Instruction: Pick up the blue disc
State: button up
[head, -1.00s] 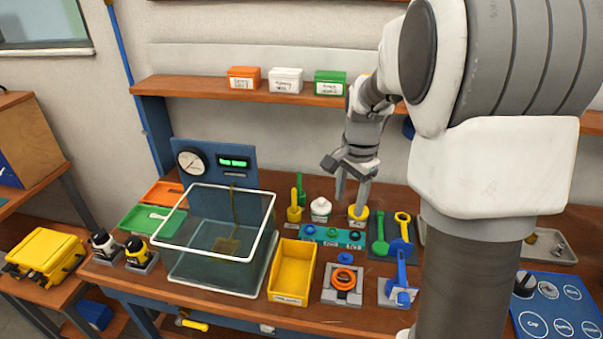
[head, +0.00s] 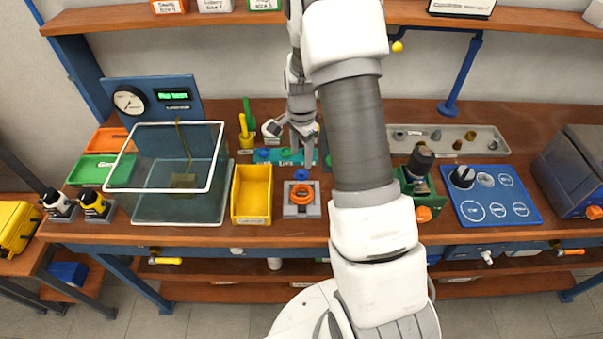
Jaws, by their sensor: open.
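A small blue disc (head: 301,174) lies on the bench just behind the orange ring (head: 301,194) on its grey block. The teal strip (head: 275,156) behind it holds small round pieces. My gripper (head: 301,157) points down over the right end of this strip, a little behind the blue disc in the picture. Its two fingers are apart, and I see nothing between them. The fingers hide part of the strip, and their height above it is hard to tell.
A yellow bin (head: 252,220) and a glass tank (head: 180,210) stand left of the orange ring.

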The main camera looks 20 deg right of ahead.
aim_at(302, 172)
jog(key=shift+s+f+p, duration=0.1)
jog(key=shift+f+p, duration=0.35)
jog(key=shift+f, duration=2.5)
grip_shut()
